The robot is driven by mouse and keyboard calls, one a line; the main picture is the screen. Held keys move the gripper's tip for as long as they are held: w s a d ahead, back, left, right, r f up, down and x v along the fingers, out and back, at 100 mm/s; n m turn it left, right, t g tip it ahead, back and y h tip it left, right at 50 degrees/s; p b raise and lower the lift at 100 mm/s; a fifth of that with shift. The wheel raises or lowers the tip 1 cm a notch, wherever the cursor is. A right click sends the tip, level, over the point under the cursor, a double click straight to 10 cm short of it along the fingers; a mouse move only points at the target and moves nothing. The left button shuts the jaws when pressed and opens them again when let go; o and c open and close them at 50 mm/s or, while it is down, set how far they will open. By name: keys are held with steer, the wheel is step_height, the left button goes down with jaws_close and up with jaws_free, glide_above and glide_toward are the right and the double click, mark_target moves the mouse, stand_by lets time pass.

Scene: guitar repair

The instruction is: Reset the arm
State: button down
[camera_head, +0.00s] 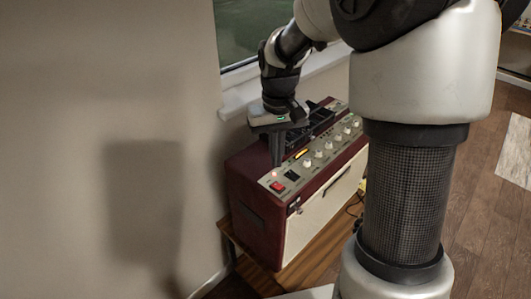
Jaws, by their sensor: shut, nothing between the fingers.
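My gripper (276,160) points down just above the top of a dark red guitar amplifier (257,205), near the left end of its control panel. Its fingers look shut with nothing between them. I cannot tell whether the fingertips touch the amplifier. A red switch (277,186) and a small lit lamp (274,174) are on the panel close to the fingertips. A row of pale knobs (319,154) runs to the right along the panel. My arm comes down from the top of the view.
The amplifier stands on a wooden bench (318,256). A plain wall (100,100) is at the left, with a window (243,35) and sill (236,100) behind the amplifier. Open wooden floor (470,215) lies at the right. My own column blocks the middle right.

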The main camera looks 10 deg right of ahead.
steer(key=s+r+t+p, duration=0.2)
steer(key=s+r+t, duration=0.3)
steer(key=s+r, duration=1)
steer(key=shift+s+m+t, duration=0.3)
steer(key=shift+s+m, duration=0.1)
steer(key=shift+s, duration=1.6)
steer(key=shift+r, duration=0.1)
